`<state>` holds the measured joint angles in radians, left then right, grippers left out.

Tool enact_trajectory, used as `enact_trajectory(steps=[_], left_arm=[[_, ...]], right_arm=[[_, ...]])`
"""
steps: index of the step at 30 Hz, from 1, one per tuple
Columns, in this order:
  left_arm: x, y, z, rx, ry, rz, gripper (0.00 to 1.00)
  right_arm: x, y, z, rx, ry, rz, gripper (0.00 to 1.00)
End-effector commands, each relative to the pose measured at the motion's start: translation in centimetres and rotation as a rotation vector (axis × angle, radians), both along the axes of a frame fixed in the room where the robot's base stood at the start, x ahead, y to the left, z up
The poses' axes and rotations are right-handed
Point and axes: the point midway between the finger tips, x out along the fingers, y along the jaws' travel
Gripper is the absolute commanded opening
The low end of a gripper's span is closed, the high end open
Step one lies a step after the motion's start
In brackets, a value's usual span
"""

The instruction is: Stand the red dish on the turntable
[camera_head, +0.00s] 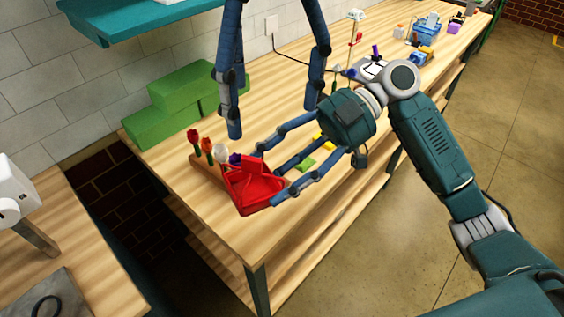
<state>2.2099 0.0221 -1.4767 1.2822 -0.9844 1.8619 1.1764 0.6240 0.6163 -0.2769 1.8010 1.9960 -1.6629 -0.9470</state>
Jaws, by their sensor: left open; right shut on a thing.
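The red dish (253,188) shows tilted near the front left end of the wooden table. My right gripper (267,174) is shut on it, with the fingers at its right side. I cannot tell whether the dish touches the table. My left gripper (274,119) hangs above and behind it, fingers pointing down, wide open and empty. I cannot make out the turntable; it may be hidden behind the arms or dish.
Red (193,136), orange, white and purple flowers stand in a wooden holder (205,170) close behind the dish. Green blocks (170,112) lie against the wall. A small green piece (306,163) lies right of the dish. A blue basket (427,28) stands at the far end.

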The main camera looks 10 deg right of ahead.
Motion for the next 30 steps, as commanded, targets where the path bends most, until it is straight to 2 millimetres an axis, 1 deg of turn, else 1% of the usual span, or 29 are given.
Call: enact_trajectory(steps=[1,9,15,21,26,29,30], left_arm=[[0.0,0.0,0.0,0.000,0.000,0.000,0.81],[0.0,0.0,0.0,0.000,0.000,0.000,0.81],[0.0,0.0,0.0,0.000,0.000,0.000,0.81],[0.0,0.0,0.0,0.000,0.000,0.000,0.81],[0.0,0.0,-0.1,0.000,0.000,0.004,0.81],[0.2,0.2,-0.6,0.000,0.002,0.055,0.81],[0.3,0.4,-1.0,0.000,0.003,0.098,0.81]], right_arm=[[0.5,0.4,-0.2,0.006,0.001,0.053,0.00],[1.7,1.8,-2.8,0.005,-0.001,0.337,0.00],[2.4,2.3,-4.4,-0.004,0.000,0.500,0.00],[2.6,2.7,-5.1,-0.001,0.000,0.581,0.00],[2.7,2.7,-5.5,-0.001,-0.001,0.603,0.00],[2.8,2.7,-5.5,0.000,-0.001,0.607,0.00],[2.8,2.8,-5.5,0.001,-0.001,0.609,0.00]])
